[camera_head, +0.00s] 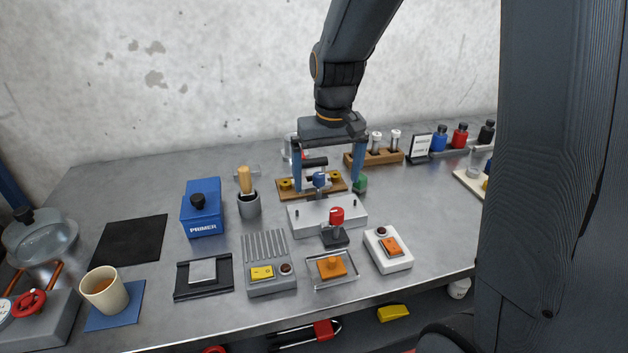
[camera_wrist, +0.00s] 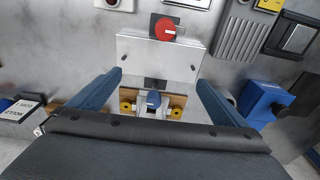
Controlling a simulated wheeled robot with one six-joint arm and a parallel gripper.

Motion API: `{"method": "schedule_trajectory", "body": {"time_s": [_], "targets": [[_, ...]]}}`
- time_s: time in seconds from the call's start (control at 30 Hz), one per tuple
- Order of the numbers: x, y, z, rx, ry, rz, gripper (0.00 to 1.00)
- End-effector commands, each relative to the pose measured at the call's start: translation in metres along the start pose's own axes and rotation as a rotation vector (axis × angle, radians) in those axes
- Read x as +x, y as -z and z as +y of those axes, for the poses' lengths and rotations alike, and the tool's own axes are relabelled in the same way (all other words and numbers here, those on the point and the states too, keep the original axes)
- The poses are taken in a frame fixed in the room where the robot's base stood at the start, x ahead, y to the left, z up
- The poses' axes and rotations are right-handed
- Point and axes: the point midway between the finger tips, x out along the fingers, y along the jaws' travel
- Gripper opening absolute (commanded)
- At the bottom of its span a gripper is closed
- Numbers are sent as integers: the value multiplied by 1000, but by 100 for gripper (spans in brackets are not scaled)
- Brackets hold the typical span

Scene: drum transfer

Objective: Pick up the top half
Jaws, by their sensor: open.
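A silver block (camera_head: 328,216) with two dark pins stands near the middle of the table; it also shows in the wrist view (camera_wrist: 160,58). Just behind it lies a wooden base (camera_head: 288,194) with two yellow knobs and a blue-knobbed piece (camera_head: 319,181) between them; this blue knob is near the finger gap in the wrist view (camera_wrist: 153,99). I cannot tell for sure which piece is the top half. My gripper (camera_head: 329,188) points down, open and empty, its fingers on either side of the blue knob in the head view. My fingers hide part of the wooden base.
A red-knobbed stand (camera_head: 336,222) is at the silver block's front edge. A blue PRIMER box (camera_head: 203,210) and a brush cup (camera_head: 248,204) stand left. A green object (camera_head: 360,184) is close right of my gripper. A tube rack (camera_head: 375,157) stands behind.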

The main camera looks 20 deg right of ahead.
Motion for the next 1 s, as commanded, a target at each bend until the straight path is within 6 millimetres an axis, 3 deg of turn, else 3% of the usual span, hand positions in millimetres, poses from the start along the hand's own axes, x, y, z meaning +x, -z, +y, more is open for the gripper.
{"method": "schedule_trajectory", "body": {"time_s": [0.03, 0.1, 0.2, 0.33, 0.57, 1.0], "targets": [[8, 31, 1, 2, -1, 1, 97], [10, 66, 2, 3, -1, 0, 97], [10, 106, 3, 4, -1, -2, 97], [9, 140, 3, 3, -2, -2, 97], [17, 155, 2, 1, -2, -7, 97], [68, 151, 1, 0, -1, -7, 97]]}}
